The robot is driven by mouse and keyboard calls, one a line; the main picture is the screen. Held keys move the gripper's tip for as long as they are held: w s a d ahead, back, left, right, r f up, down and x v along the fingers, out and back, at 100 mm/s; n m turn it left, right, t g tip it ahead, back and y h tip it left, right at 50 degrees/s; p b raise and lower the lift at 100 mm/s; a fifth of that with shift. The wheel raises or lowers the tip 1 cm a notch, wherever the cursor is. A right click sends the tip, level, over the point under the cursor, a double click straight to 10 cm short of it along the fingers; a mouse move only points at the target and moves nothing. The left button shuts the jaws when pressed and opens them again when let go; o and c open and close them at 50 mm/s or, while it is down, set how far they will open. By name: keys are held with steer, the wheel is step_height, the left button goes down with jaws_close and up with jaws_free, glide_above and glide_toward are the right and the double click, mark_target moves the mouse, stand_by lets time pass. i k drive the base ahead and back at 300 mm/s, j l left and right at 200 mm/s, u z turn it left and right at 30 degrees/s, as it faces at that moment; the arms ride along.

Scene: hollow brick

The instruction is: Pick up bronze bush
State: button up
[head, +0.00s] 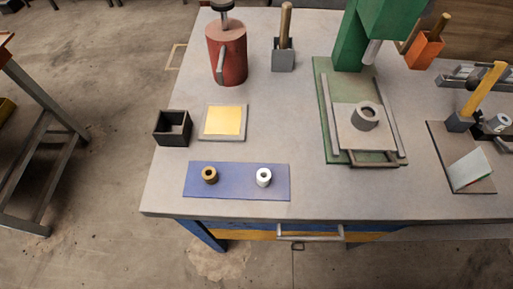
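The bronze bush (210,175) is a small brown-gold ring with a dark hole. It stands upright on the left part of a flat blue mat (237,190) near the table's front edge. A similar white or silver bush (264,177) stands on the right part of the same mat, apart from the bronze one. My gripper is not in view.
A hollow dark square box (160,137) and a yellow-topped tray (205,134) stand behind the mat. A red can (228,60) is at the back. A green press (325,125) stands right. Table surface (335,195) right of the mat is clear.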

mark_target(209, 175)
steer(key=k+u, duration=0.3)
steer(key=k, duration=0.3)
steer(key=k+j+u, duration=0.3)
steer(key=k, duration=0.25)
